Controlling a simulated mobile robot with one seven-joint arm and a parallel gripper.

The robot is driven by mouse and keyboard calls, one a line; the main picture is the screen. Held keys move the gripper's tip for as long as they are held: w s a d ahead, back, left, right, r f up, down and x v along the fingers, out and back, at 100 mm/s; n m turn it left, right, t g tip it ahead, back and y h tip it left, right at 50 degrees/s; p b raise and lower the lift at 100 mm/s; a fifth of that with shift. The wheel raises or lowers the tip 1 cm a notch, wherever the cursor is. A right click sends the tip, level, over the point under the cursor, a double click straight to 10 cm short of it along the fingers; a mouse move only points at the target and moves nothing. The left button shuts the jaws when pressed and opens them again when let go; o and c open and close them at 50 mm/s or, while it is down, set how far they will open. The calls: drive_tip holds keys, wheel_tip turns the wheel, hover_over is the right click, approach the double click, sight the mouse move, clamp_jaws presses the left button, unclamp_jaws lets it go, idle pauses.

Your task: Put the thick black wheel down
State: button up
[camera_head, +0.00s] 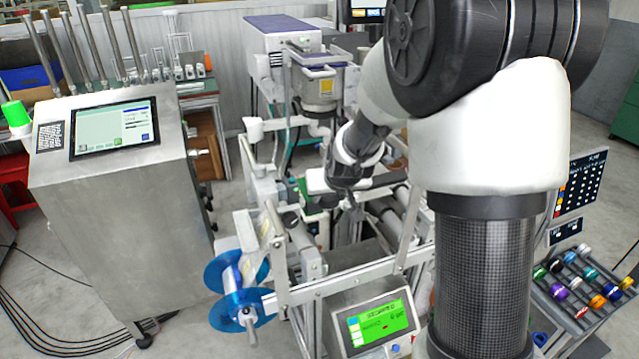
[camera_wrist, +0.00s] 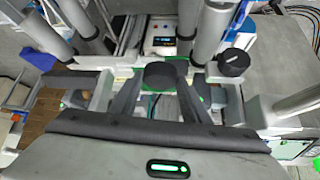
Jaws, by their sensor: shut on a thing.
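The thick black wheel (camera_wrist: 160,75) shows in the wrist view as a dark round piece between the two fingertips. My gripper (camera_wrist: 161,86) is shut on it. The wheel is held over the machine's frame, and I see clutter and green parts below it. In the head view my gripper (camera_head: 338,192) hangs over the middle of the machine, near its rollers. The wheel is too small and dark there to make out clearly.
Another black round knob (camera_wrist: 233,62) sits right of the fingers. Metal rollers (camera_wrist: 209,32) stand close by. In the head view are a blue reel (camera_head: 228,312), a green-lit panel (camera_head: 380,326), a steel cabinet (camera_head: 120,220) and a rack of coloured rolls (camera_head: 585,285). Room among the rollers is tight.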

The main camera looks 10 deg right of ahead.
drive_tip(key=w, duration=1.3)
drive_tip(key=shift+w+p, duration=0.1)
drive_tip(key=shift+p, duration=0.2)
drive_tip(key=shift+w+f, duration=0.1)
drive_tip(key=shift+w, duration=0.2)
wheel_tip(320, 180, down, 3)
drive_tip(key=shift+f, duration=0.15)
